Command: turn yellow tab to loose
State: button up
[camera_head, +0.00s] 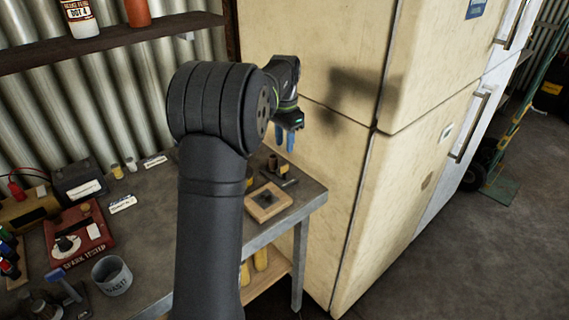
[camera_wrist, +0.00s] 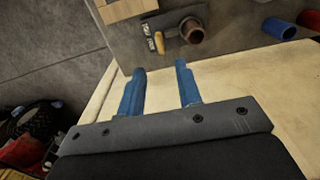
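The yellow tab (camera_wrist: 160,42) shows in the wrist view on a dark fixture with a brown round fitting (camera_wrist: 192,30) beside it. A small white-lettered label (camera_wrist: 148,36) lies along the tab's left side; its words are too small to read surely. In the head view the fixture (camera_head: 280,170) sits near the bench's right end; the tab is not clear there. My gripper (camera_wrist: 160,67) is open and empty, its two blue fingers apart and pointing toward the fixture without touching it. In the head view my gripper (camera_head: 285,141) hangs above the fixture.
A wooden block frame (camera_head: 254,211) lies in front of the fixture on the bench (camera_head: 160,235). A cream cabinet (camera_head: 330,65) stands close on the right. A red spark tester (camera_head: 92,232) and a grey cup (camera_head: 112,277) are at left. A blue cup (camera_wrist: 275,29) shows in the wrist view.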

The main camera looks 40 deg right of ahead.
aim_at(284, 172)
notch_tip(284, 172, down, 9)
jog(key=shift+r, duration=0.2)
grip_shut()
